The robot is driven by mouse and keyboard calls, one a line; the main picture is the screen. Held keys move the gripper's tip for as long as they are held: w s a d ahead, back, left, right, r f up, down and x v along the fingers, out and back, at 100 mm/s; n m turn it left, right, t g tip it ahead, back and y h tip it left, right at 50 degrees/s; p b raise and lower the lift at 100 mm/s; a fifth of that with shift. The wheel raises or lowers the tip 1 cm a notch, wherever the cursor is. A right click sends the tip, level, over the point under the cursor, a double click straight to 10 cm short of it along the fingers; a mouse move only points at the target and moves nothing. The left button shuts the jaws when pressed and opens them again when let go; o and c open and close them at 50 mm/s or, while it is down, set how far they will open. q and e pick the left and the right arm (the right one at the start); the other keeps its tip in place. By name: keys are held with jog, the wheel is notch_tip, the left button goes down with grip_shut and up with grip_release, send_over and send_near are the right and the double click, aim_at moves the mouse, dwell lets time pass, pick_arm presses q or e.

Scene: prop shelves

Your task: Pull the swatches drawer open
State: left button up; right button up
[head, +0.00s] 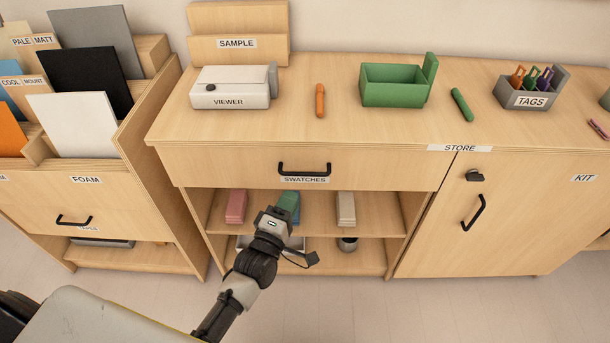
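The swatches drawer (230,170) is a wide wooden front under the cabinet top. It looks closed, about flush with the front. Its black bar handle (304,168) sits at the middle, above a label reading SWATCHES (304,180). My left gripper (276,213) is below and slightly left of the handle, in front of the open shelf. It looks apart from the handle. I see it from behind and above, so its fingers are hidden and I cannot tell whether it is open. My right gripper is not in view.
The open shelf below holds a pink block (236,206), a green block (288,204) and a beige block (346,208). A cupboard door (510,215) stands at right, a FOAM rack (150,150) at left. A viewer (232,88) and green box (393,86) stand on top.

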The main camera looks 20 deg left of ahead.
aim_at(305, 174)
pick_arm(q)
jog(key=x, duration=0.8)
jog(key=shift+w+r, duration=0.1)
jog(key=shift+w, duration=0.2)
jog(key=shift+d, duration=0.1)
grip_shut()
